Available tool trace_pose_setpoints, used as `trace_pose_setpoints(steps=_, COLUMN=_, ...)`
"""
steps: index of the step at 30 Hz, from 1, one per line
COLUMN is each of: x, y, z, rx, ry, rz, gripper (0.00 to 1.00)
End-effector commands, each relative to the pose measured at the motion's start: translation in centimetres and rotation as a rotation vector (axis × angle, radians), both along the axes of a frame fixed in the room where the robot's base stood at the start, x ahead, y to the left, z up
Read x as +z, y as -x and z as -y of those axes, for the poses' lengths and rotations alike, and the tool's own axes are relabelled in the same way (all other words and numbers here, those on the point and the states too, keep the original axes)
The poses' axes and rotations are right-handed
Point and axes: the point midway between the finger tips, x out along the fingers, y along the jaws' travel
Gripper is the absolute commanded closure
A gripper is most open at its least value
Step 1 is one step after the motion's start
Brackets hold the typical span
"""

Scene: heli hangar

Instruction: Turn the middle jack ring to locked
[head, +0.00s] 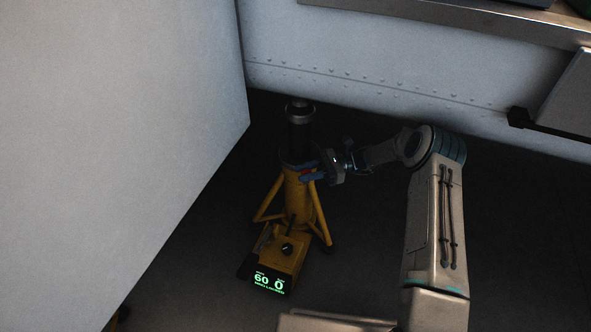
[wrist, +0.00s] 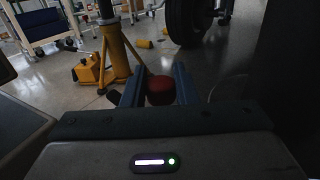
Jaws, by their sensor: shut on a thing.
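A yellow tripod jack (head: 298,200) stands on the dark floor in the head view, with a dark upright column and a pale cap. A dark ring (head: 297,164) sits around the top of its yellow body, partly hidden by my gripper. My gripper (head: 308,172) reaches in from the right at that height. In the wrist view, my gripper's (wrist: 158,80) two blue fingers stand either side of a red knob (wrist: 160,92), shut on it. The ring's markings cannot be read.
A control box with a lit green display (head: 270,281) reading 60 and 0 sits at the jack's foot. A pale panel (head: 120,130) stands close on the left. The wrist view shows another yellow jack (wrist: 116,48) and a black wheel (wrist: 186,22) beyond.

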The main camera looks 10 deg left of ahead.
Motion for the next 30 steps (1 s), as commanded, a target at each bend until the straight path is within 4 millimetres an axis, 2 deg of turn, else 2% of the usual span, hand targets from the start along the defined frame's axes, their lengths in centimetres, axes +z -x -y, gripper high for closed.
trace_pose_setpoints(steps=6, x=0.0, y=0.2, z=0.9, rx=0.024, ry=0.000, rz=0.001, gripper=1.00)
trace_pose_setpoints(steps=17, x=0.0, y=0.1, z=1.3, rx=0.022, ry=-0.001, rz=0.002, gripper=1.00)
trace_pose_setpoints(steps=18, x=0.0, y=0.1, z=1.3, rx=0.021, ry=-0.001, rz=0.002, gripper=0.71)
trace_pose_setpoints(steps=20, x=0.0, y=0.0, z=1.3, rx=0.021, ry=-0.001, rz=0.002, gripper=0.54)
trace_pose_setpoints(steps=30, x=0.0, y=0.1, z=0.9, rx=0.030, ry=-0.001, rz=0.002, gripper=0.54)
